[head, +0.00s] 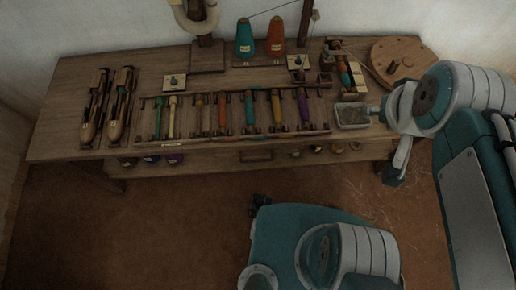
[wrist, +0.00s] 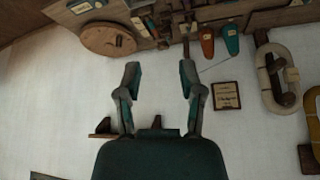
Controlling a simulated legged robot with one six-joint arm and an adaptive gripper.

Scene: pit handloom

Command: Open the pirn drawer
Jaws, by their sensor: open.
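The pirn drawer is most likely the wooden front with a darker handle (head: 256,155) under the middle of the bench's front edge in the head view. It looks flush with the bench, and its inside is hidden. In the wrist view my gripper (wrist: 160,78) is open, with its two fingers wide apart and nothing between them. The pale wall lies behind the fingers, and the bench shows upside down along the top of that view. The gripper is away from the drawer, which I cannot make out in the wrist view.
The wooden bench (head: 75,140) carries two shuttles (head: 107,105), a rack of several coloured pirns (head: 222,112), teal (head: 245,38) and orange (head: 276,35) cones, a metal tray (head: 352,116) and a round wooden board (head: 397,60). Yarn balls sit on the shelf below.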

